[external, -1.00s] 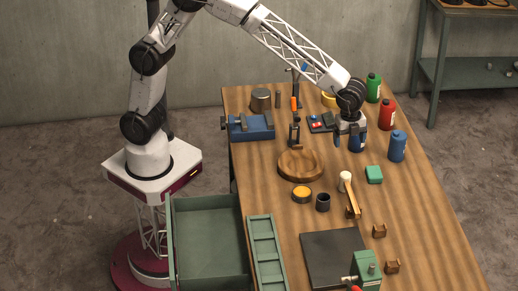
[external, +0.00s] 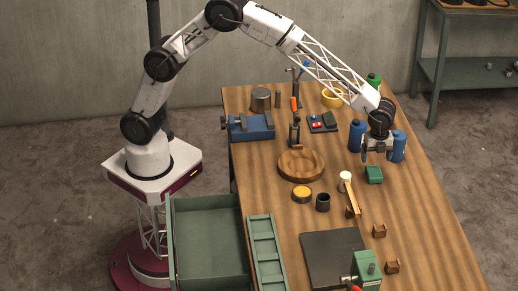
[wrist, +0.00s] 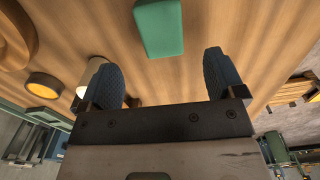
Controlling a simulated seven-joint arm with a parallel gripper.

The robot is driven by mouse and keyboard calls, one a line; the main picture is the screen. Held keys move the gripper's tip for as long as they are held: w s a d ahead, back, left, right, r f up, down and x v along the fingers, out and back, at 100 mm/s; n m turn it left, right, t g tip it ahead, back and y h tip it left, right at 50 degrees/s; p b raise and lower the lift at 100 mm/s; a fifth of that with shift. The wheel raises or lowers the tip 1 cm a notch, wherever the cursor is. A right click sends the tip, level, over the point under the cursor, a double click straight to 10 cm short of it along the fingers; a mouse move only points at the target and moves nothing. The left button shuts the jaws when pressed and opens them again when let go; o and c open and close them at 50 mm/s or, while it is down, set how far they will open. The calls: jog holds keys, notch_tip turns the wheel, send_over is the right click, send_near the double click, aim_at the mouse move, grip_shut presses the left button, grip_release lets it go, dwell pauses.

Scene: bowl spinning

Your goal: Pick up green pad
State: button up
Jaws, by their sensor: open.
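The green pad (external: 374,175) is a small green block lying on the wooden table, right of the wooden bowl (external: 301,166). In the wrist view the pad (wrist: 159,27) lies beyond and between my fingertips, at the top of the picture. My gripper (external: 377,155) is above the table just behind the pad in the external view, between the blue bottles. In the wrist view my gripper (wrist: 160,70) has its two dark fingers wide apart with nothing between them. The pad is apart from both fingers.
A blue bottle (external: 357,136) and another blue bottle (external: 398,147) stand close to my gripper. A white-headed mallet (external: 350,192) lies left of the pad. A yellow-topped tin (external: 302,194) and dark cup (external: 323,203) are further left. The table right of the pad is clear.

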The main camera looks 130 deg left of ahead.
aim_at(376, 172)
jog(key=shift+f, duration=1.25)
jog(key=shift+f, duration=0.1)
jog(key=shift+f, duration=2.55)
jog(key=shift+w, duration=0.1)
jog(key=c, duration=1)
jog(key=shift+r, duration=0.15)
